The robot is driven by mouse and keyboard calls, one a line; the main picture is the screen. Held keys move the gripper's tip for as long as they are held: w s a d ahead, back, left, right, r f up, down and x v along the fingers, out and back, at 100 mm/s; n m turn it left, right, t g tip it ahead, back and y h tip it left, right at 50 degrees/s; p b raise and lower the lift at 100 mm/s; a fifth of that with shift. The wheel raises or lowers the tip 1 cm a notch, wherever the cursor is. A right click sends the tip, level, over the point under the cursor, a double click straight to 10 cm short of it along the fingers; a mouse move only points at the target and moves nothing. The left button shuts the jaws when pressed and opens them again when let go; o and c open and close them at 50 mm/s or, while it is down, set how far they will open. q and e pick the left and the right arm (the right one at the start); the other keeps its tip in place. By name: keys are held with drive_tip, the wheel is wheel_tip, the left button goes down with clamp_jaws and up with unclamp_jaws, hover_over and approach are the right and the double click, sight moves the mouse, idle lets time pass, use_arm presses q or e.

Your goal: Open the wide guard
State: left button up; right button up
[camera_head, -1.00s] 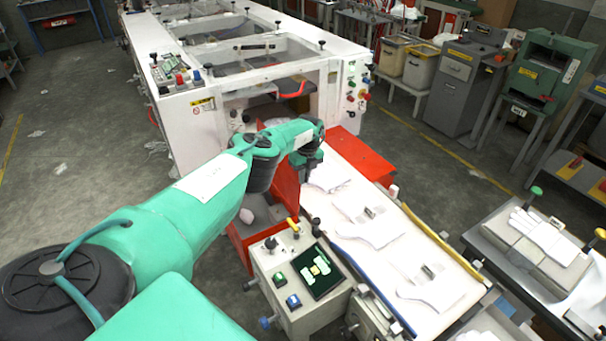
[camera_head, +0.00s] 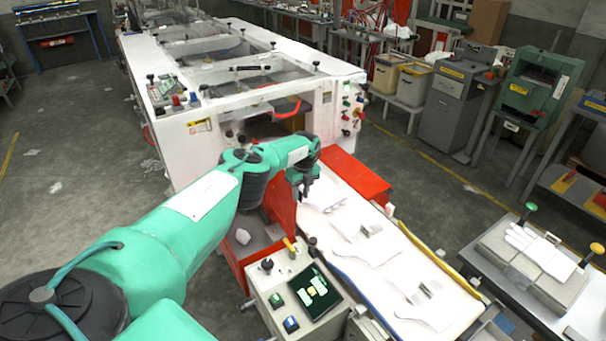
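The long white machine (camera_head: 163,132) stands ahead with clear covers set in its top. A wide clear panel (camera_head: 232,77) with a black bar handle (camera_head: 250,68) lies across its near top; I take this for the wide guard, and it looks down flat. A red handle (camera_head: 286,112) sits at the machine's front opening. My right gripper is out of view.
A red housing (camera_head: 355,174) stands beside the belt (camera_head: 430,262), which carries flat white gloves. A control box (camera_head: 275,290) with buttons is in front. Grey floor (camera_head: 75,150) is open at left.

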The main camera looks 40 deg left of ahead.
use_arm(q)
wheel_tip(320, 180, up, 12)
drive_tip(key=w+b, duration=0.1)
drive_tip(key=shift+d+b, duration=0.25)
drive_tip(key=shift+b, duration=0.1)
drive_tip(key=shift+f, duration=0.1)
